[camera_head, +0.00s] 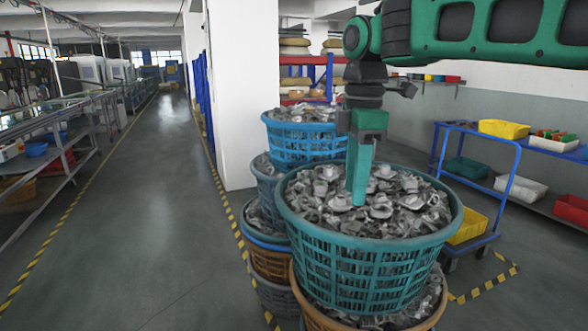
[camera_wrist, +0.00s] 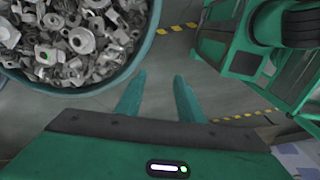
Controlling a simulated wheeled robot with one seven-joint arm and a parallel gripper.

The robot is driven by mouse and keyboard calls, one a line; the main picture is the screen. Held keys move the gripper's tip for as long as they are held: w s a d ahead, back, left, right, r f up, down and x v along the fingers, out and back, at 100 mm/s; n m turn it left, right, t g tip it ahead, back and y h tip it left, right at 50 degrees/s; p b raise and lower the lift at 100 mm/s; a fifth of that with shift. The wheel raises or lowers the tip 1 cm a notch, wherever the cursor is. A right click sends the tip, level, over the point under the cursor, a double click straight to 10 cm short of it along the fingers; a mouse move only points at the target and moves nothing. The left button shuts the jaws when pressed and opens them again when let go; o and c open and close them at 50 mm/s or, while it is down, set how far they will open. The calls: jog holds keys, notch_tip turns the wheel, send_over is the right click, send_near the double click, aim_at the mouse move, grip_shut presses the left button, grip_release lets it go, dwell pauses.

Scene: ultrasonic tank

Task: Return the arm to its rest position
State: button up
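My arm reaches in from the upper right in the head view, with the wrist hanging down. My gripper (camera_head: 359,200) points downward and overlaps the top teal basket (camera_head: 365,270) of grey metal parts (camera_head: 410,200) there. In the wrist view, the two green fingers of my gripper (camera_wrist: 159,78) stand apart with only floor between them, so it is open and empty. The wrist view shows the basket rim (camera_wrist: 140,62) and metal parts (camera_wrist: 75,35) to the upper left of the fingers, apart from them. My own green body shows at the right there.
More stacked baskets, including a blue one (camera_head: 300,142), stand behind and left of the teal basket. A white pillar (camera_head: 240,90) rises behind. A blue cart (camera_head: 465,160) with bins is at right. The aisle floor (camera_head: 150,200) at left is clear.

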jog(key=s+d+f+m, duration=0.5)
jog(key=d+m, duration=0.1)
jog(key=d, duration=0.2)
jog(key=s+d+f+m, duration=0.4)
jog(key=s+d+m, duration=0.15)
jog(key=d, duration=0.35)
jog(key=s+d+f+m, duration=0.5)
jog(key=d+m, duration=0.2)
jog(key=d, duration=0.1)
jog(key=s+d+f+m, duration=0.4)
jog(key=s+f+m, duration=0.2)
jog(key=s, duration=0.3)
jog(key=shift+s+f, duration=0.15)
jog(key=shift+f, duration=0.25)
jog(key=shift+w+f, duration=0.25)
jog(key=shift+w, duration=0.45)
jog(key=shift+s+a, duration=0.1)
jog(key=shift+c, duration=0.5)
